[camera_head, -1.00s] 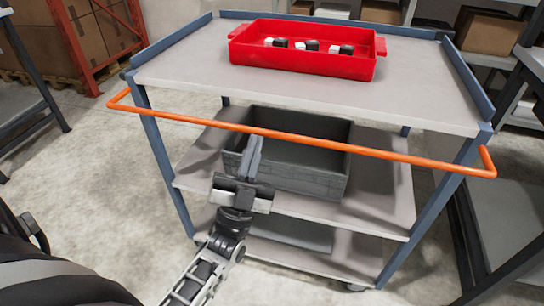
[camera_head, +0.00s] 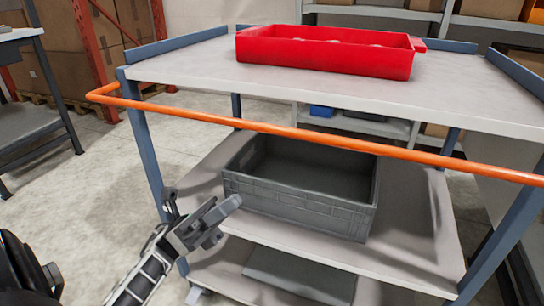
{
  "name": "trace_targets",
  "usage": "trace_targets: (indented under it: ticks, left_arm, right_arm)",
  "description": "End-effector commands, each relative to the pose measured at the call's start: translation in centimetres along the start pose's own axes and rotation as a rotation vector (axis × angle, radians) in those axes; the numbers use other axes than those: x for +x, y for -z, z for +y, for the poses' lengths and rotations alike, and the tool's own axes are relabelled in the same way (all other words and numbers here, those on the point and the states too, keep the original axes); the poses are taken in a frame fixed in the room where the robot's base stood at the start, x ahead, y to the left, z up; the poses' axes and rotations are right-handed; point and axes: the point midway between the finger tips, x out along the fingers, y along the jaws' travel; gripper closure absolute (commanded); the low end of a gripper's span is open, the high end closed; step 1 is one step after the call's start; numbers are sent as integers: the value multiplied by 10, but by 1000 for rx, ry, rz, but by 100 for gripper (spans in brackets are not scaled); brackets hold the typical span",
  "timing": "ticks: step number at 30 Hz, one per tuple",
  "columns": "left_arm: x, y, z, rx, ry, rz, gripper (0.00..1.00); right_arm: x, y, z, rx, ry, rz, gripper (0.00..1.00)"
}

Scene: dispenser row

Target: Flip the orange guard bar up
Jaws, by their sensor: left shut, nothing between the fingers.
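The orange guard bar (camera_head: 290,133) runs across the front of the trolley, a little below its top shelf (camera_head: 440,95). Its left end bends back toward the left post, and its right end runs toward the right edge of the view. My left gripper (camera_head: 232,203) is shut and empty. It is below the bar, apart from it in the picture, and in front of the grey crate's lower left side. My right gripper is not in view.
A red tray (camera_head: 330,60) stands on the top shelf. A grey crate (camera_head: 300,205) sits on the middle shelf behind the bar. Blue posts (camera_head: 147,150) hold the shelves. Shelving with boxes stands behind, and open floor (camera_head: 60,200) lies to the left.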

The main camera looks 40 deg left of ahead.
Motion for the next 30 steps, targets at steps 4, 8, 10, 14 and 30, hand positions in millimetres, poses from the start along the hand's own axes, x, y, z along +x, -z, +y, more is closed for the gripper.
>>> trace_targets:
  ticks: [4, 8, 10, 14, 30]
  left_arm:
    - [3, 0, 0, -2, 0, -2, 100]
    - [16, 0, 0, -3, 3, -2, 100]
    - [28, -1, -1, -2, 4, -2, 100]
    - [56, -2, -1, -3, 4, -4, 100]
    - [127, -27, 0, -4, 0, -3, 100]
  right_arm:
    - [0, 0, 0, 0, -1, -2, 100]
    - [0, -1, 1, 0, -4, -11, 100]
    - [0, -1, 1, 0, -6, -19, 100]
    - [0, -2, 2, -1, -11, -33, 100]
    - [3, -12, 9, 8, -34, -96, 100]
